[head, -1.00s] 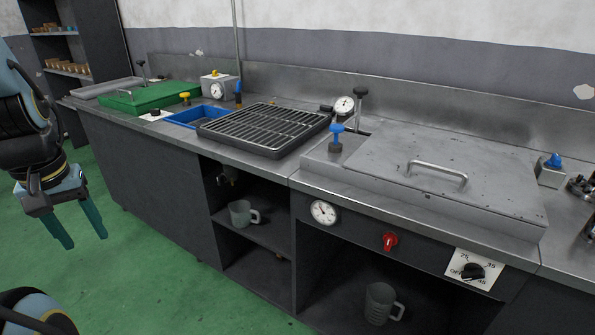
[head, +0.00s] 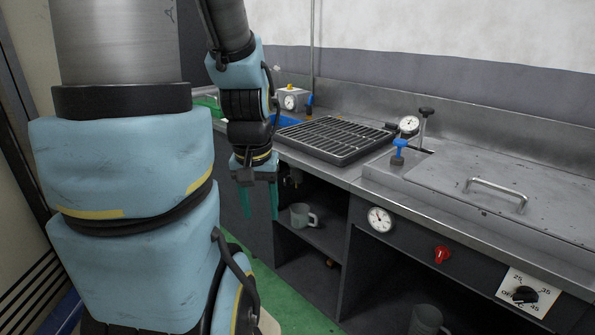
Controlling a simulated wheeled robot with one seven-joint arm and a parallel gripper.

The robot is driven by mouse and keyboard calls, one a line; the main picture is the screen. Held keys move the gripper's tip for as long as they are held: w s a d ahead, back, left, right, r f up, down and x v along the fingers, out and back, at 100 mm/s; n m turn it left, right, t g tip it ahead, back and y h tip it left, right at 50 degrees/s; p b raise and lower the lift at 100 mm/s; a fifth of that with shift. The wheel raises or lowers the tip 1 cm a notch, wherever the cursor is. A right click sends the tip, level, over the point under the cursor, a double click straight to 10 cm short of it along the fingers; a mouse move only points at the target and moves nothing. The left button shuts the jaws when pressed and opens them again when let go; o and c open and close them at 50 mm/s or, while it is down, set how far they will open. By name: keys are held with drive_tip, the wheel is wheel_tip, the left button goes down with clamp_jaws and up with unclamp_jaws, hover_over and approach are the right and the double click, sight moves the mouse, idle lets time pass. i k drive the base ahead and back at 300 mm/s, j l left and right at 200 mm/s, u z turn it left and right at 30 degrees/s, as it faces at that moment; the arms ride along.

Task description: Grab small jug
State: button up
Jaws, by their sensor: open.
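A small grey jug (head: 302,215) with a handle on its right stands on the upper shelf of the open cabinet under the counter. A larger grey jug (head: 426,320) stands lower down in the right-hand bay, its bottom cut off by the frame edge. My gripper (head: 260,203) points down with its two teal fingers apart and nothing between them. It is to the left of the small jug in the picture, in front of the cabinet, and apart from it.
The counter edge (head: 345,182) overhangs the shelf. A grate (head: 335,138) and a lidded metal box with a handle (head: 497,192) sit on top. A gauge (head: 380,219), a red knob (head: 442,255) and a dial (head: 525,294) are on the front panel.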

sight(304, 218)
drive_tip(key=i+l, duration=0.4)
drive_tip(key=u, duration=0.4)
drive_tip(key=l+u, duration=0.15)
drive_tip(key=u, duration=0.25)
drive_tip(key=i+l+u, duration=0.1)
drive_tip(key=u, duration=0.65)
